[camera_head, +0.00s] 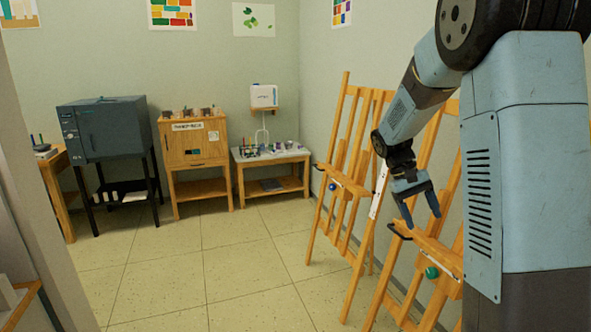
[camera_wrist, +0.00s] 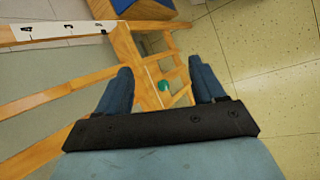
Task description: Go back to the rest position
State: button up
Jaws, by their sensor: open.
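My gripper (camera_head: 419,210) hangs from my bent arm at the right of the head view, in front of the wooden easels. Its two blue fingers point down and stand apart, with nothing between them. In the wrist view my gripper (camera_wrist: 165,78) also shows spread fingers. Past them lie an easel's wooden bars (camera_wrist: 150,62) and a green knob (camera_wrist: 163,86). I cannot tell whether a fingertip touches the easel.
Wooden easels (camera_head: 345,185) line the right wall close to my arm. A dark kiln (camera_head: 104,130), a wooden cabinet (camera_head: 194,143) and a low table (camera_head: 270,155) with small items stand along the back wall. The tiled floor (camera_head: 200,265) in the middle is clear.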

jog(key=s+a+r+t+y, duration=0.1)
jog(key=s+a+r+t, duration=0.2)
jog(key=s, duration=0.5)
jog(key=s+a+r+t+y, duration=0.2)
jog(key=s+a+r+t, duration=0.1)
jog(key=s, duration=0.5)
jog(key=s+a+r+t+y, duration=0.1)
jog(key=s+a+r+t, duration=0.1)
jog(key=s+r, duration=0.3)
jog(key=s+t, duration=0.1)
jog(key=s, duration=0.1)
jog(key=shift+s+a+t+y, duration=0.3)
jog(key=shift+s+a+t, duration=0.1)
